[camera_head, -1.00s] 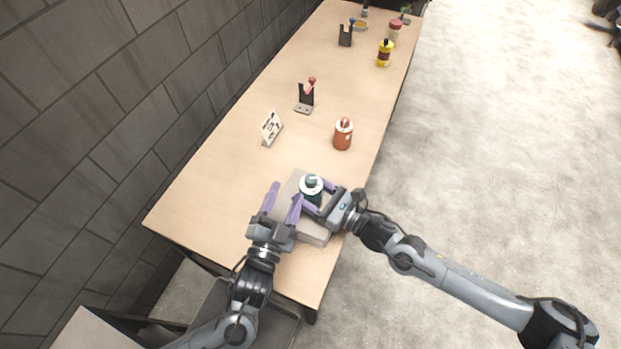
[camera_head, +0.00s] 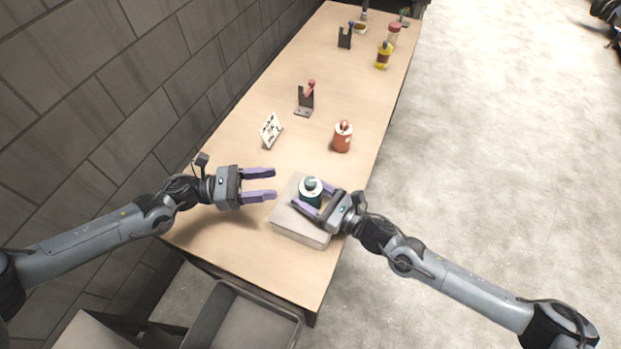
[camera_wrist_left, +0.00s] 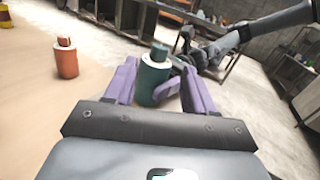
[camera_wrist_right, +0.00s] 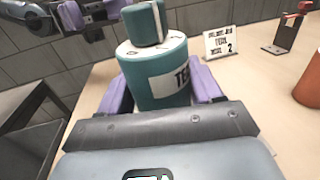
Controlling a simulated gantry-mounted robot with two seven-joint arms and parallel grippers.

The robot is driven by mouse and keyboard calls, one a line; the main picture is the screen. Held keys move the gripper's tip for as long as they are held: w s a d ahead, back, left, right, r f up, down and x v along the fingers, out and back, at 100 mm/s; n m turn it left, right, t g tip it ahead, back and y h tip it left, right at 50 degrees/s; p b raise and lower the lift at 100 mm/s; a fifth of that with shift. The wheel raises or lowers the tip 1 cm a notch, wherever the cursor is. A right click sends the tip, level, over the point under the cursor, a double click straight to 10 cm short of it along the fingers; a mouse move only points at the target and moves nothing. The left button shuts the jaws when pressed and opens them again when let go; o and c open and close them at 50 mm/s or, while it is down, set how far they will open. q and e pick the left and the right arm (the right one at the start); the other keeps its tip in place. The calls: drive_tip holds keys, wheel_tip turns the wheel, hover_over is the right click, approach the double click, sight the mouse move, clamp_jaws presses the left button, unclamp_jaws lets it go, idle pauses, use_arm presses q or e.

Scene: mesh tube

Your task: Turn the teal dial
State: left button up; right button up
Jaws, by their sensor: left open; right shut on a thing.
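The teal dial (camera_head: 311,183) is a knob on top of a teal cylinder with a white marked ring, standing upright on a grey block (camera_head: 300,233). In the right wrist view the knob (camera_wrist_right: 144,24) stands above the teal body (camera_wrist_right: 158,85), which bears a partly hidden label. My right gripper (camera_head: 312,206) is shut on the teal body below the white ring. My left gripper (camera_head: 275,184) is open and empty, left of the dial and apart from it. In the left wrist view the teal cylinder (camera_wrist_left: 153,78) shows beyond the open fingers.
A white sign (camera_head: 271,129) reading "TEAL 2" in the right wrist view stands at the left. An orange-red cylinder (camera_head: 342,137) and a black stand with a red lever (camera_head: 306,98) are farther back. Several items stand at the far end. The table's left part is clear.

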sight(311, 181)
use_arm(q)
drive_tip(key=shift+m+g, duration=0.5)
drive_tip(key=shift+m, duration=0.2)
drive_tip(key=d, duration=1)
drive_tip(key=shift+w+d, duration=0.4)
drive_tip(key=c, duration=1)
